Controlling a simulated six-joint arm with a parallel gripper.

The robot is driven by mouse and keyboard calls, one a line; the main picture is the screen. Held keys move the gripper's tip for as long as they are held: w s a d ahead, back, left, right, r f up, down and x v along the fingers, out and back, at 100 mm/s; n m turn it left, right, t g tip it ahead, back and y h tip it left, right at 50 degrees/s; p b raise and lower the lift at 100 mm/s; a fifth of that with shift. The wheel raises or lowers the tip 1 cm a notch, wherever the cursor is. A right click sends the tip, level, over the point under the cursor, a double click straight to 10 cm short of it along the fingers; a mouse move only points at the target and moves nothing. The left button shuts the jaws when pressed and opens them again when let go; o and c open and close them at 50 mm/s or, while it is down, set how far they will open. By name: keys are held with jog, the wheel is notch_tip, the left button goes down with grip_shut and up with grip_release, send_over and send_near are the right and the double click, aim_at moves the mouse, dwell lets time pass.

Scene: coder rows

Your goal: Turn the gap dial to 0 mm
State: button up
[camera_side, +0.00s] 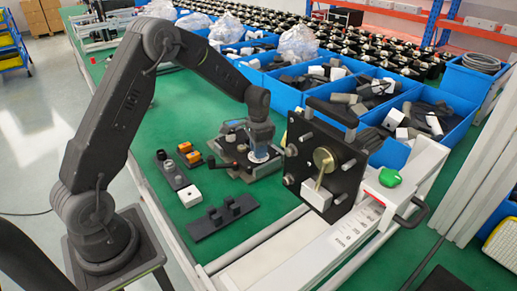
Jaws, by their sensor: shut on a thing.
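A dark fixture plate (240,172) lies on the green bench near the middle of the picture. A pale round knob, which looks like the gap dial (259,158), stands at its right part. My gripper (260,150) points down over the dial from above and is shut on it. The fingers and the dial's upper part overlap, so the grip is only partly visible. The dial's marks and reading are too small to make out. A small lever with a dark ball end (212,161) sticks out at the fixture's left.
A black upright panel with a brass disc (323,158) stands close to the right of my gripper. Blue bins (290,100) full of parts lie behind. Orange blocks (189,153), a white block (189,196) and a dark bracket (222,215) lie in front and left.

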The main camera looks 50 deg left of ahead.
jog(key=n, duration=0.6)
jog(key=shift+n, duration=0.3)
jog(key=n, duration=0.5)
jog(key=shift+n, duration=0.3)
jog(key=o, duration=0.9)
notch_tip(320, 180, up, 14)
jog(key=shift+f, duration=0.1)
dwell(0.4)
